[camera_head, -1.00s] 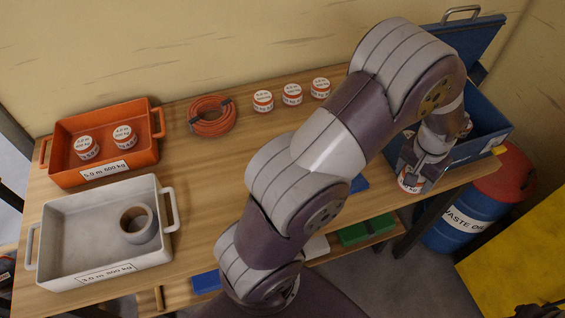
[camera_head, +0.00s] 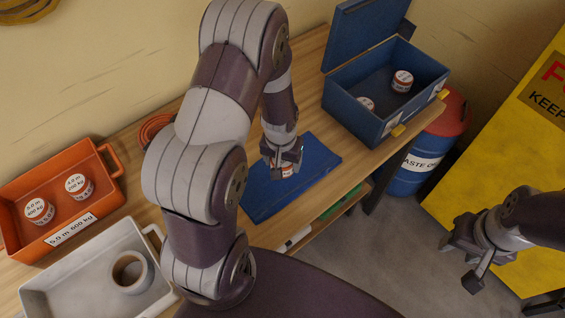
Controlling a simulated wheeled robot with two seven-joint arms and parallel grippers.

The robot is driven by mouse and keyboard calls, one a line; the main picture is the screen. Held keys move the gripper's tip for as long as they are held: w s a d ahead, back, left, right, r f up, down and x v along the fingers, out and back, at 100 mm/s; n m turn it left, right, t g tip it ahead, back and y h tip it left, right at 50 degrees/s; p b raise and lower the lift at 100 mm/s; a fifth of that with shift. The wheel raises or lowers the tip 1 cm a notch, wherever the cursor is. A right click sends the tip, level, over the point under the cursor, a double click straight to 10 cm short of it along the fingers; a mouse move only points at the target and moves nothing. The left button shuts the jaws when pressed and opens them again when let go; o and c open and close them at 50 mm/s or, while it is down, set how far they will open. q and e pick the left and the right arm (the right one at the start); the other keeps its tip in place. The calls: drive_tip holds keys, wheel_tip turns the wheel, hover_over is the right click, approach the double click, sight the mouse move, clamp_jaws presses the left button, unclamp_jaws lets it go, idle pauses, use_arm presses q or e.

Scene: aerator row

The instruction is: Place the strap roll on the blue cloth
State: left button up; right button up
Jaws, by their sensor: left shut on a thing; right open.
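The blue cloth (camera_head: 263,202) lies flat on the wooden table near its front edge. My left gripper (camera_head: 284,170) is over the cloth, shut on a small strap roll (camera_head: 287,171) with a white top and a red-orange band. The fingers hide part of the roll, and I cannot tell whether it touches the cloth. My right gripper (camera_head: 474,254) is open and empty, out over the floor at the right, in front of the yellow panel.
A blue lidded box (camera_head: 372,122) stands open at the back right with strap rolls inside. An orange coil (camera_head: 154,131) and a waste drum (camera_head: 408,178) also show.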

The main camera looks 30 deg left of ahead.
sight(284, 171)
use_arm(q)
drive_tip(key=shift+w+d+f, duration=0.1)
drive_tip(key=shift+d+f, duration=0.05)
drive_tip(key=shift+f, duration=0.5)
drive_tip(key=shift+d+f, duration=0.15)
drive_tip(key=shift+f, duration=0.45)
drive_tip(key=shift+a+f, duration=0.1)
drive_tip(key=shift+a, duration=0.15)
drive_tip(key=shift+d+f+b, duration=0.15)
drive_tip(key=shift+f+b, duration=0.25)
drive_tip(key=shift+f, duration=0.05)
drive_tip(key=shift+s+f, duration=0.2)
drive_tip(key=shift+s, duration=0.1)
drive_tip(key=shift+c, duration=1.1)
drive_tip(key=o, duration=1.4)
drive_tip(key=shift+s, duration=0.2)
drive_tip(key=r, duration=1.3)
drive_tip(key=shift+s+d, duration=0.1)
drive_tip(key=shift+s, duration=0.2)
drive_tip(key=s+d+r+m, duration=0.2)
drive_tip(key=s+d+r, duration=0.1)
drive_tip(key=s+d, duration=0.2)
drive_tip(key=shift+s+r, duration=0.35)
drive_tip(key=shift+s, duration=0.75)
